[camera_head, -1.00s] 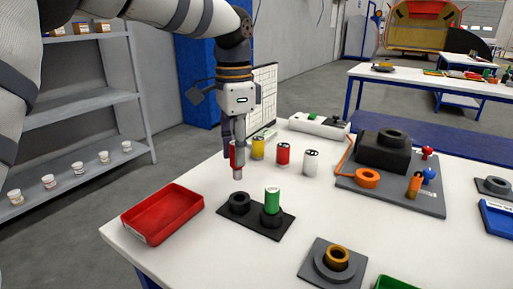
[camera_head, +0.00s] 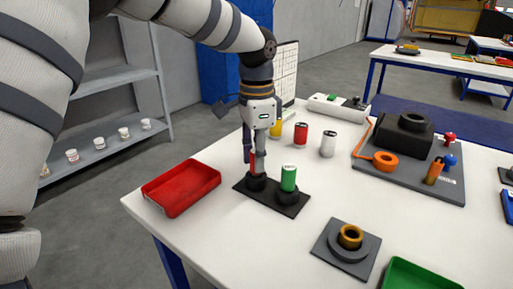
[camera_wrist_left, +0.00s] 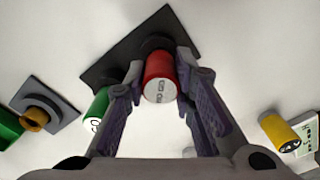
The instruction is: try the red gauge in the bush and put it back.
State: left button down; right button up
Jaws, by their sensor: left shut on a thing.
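The red gauge (camera_head: 253,166) is upright between the fingers of my left gripper (camera_head: 255,160), which is shut on it. It is at the left black holder (camera_head: 256,182) of a dark plate (camera_head: 270,202); how deep its lower end sits I cannot tell. In the left wrist view the red gauge (camera_wrist_left: 160,72) shows its marked end face between both fingers, with the plate (camera_wrist_left: 120,52) behind it. A green gauge (camera_head: 288,178) stands in the other holder. The bush (camera_head: 350,234), a bronze ring in a grey block, is empty to the front right. My right gripper is not in view.
A red tray (camera_head: 182,188) lies left of the plate. A grey board (camera_head: 400,175) with a black block is at the right, and a green tray (camera_head: 420,272) at the front.

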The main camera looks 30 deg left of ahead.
pick_arm(q)
jog(key=shift+f, duration=0.2)
jog(key=c, duration=1.3)
grip_release()
notch_tip(320, 180, up, 12)
jog(key=shift+r, duration=0.1)
